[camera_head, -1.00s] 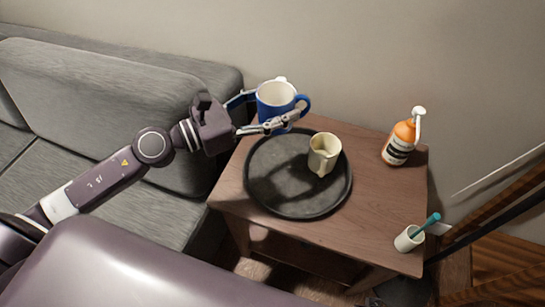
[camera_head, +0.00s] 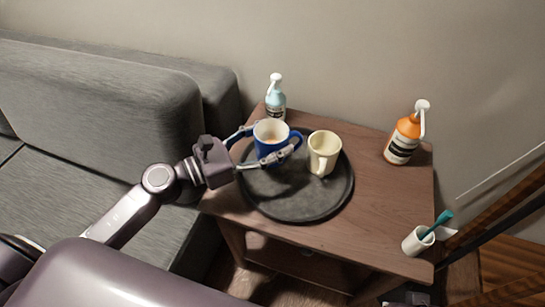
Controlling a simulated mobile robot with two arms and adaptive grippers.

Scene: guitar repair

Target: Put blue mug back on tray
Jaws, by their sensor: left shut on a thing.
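The blue mug (camera_head: 268,147), white inside, is between the fingers of my left gripper (camera_head: 264,149). The gripper is shut on it, and the mug is upright over the left back part of the round dark tray (camera_head: 290,207). I cannot tell whether its base touches the tray. The tray lies on the wooden side table. My right gripper is not in view.
A cream mug (camera_head: 323,153) stands on the tray just right of the blue mug. A light blue pump bottle (camera_head: 275,98) stands behind the tray. An orange bottle (camera_head: 403,138) and a white cup with a teal brush (camera_head: 416,241) stand on the wooden table (camera_head: 375,205) at right.

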